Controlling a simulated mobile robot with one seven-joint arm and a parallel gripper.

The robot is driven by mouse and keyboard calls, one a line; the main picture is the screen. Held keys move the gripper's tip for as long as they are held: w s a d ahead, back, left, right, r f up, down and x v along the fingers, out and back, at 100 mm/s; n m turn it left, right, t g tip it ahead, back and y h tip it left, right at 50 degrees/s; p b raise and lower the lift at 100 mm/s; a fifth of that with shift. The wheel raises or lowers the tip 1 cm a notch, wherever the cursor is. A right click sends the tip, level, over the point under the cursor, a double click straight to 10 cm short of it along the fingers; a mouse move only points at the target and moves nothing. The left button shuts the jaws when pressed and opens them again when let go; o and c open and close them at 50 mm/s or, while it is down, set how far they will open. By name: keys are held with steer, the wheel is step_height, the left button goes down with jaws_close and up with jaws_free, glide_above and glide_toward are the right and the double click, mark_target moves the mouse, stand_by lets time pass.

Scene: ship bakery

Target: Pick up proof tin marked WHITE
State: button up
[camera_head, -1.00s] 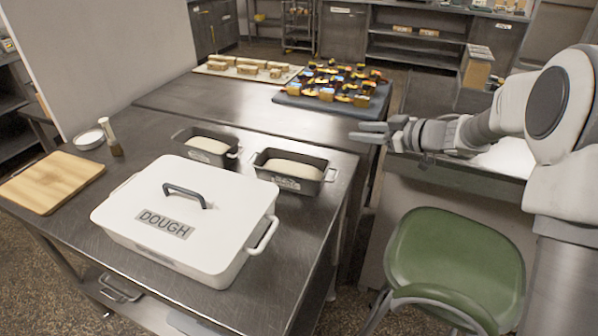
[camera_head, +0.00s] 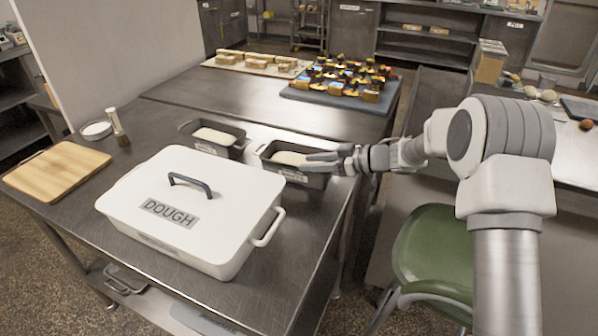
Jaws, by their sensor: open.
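Two dark loaf tins with pale dough stand on the steel table, each with a small label on its near side. The left tin (camera_head: 236,152) is behind the white dough box. The right tin (camera_head: 267,157) is to its right, near the table's right edge. The labels are too small to read, so I cannot tell which says WHITE. My gripper (camera_head: 312,161) is open and empty, pointing left. In the picture its fingers overlap the right end of the right tin and hide part of it. I cannot tell whether they touch it.
A white lidded box marked DOUGH (camera_head: 150,165) fills the table's front. A wooden board (camera_head: 57,170), a white bowl (camera_head: 97,130) and a shaker (camera_head: 117,127) are at left. Trays of baked goods stand behind. A green chair (camera_head: 432,250) stands to the right.

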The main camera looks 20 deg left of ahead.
mark_target(292, 166)
steer(key=shift+s+b+x, duration=0.2)
steer(key=shift+b+x, duration=0.35)
steer(key=shift+x, duration=2.65)
steer(key=shift+f, duration=0.1)
jaws_close()
steer(key=shift+d, duration=0.1)
